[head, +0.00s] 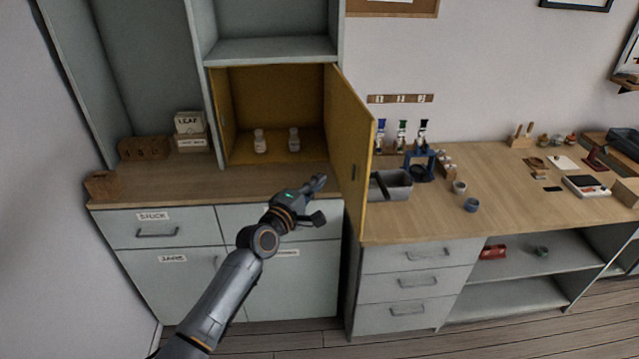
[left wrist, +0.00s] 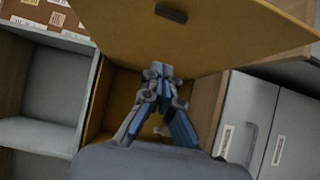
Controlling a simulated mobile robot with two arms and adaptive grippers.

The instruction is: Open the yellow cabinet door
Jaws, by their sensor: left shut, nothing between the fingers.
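The yellow cabinet door (head: 350,140) stands swung wide open on its right side in the head view, its edge reaching out past the counter front. The yellow cabinet (head: 278,95) is open, with two small white-capped jars (head: 260,141) (head: 294,139) inside. My left gripper (head: 318,182) is shut and empty, in front of the cabinet opening and to the left of the door. In the left wrist view the shut fingers (left wrist: 162,82) show before the yellow interior, and the door (left wrist: 200,35) with its dark handle (left wrist: 171,13) spans the top. My right gripper is not in view.
Grey drawers and doors (head: 155,228) lie below the wooden counter (head: 165,183). A grey open shelf (head: 270,50) is above the cabinet. Right of the door, the workbench (head: 510,215) holds a grey tray (head: 392,184), bottles and small cups. Bare counter lies left of my gripper.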

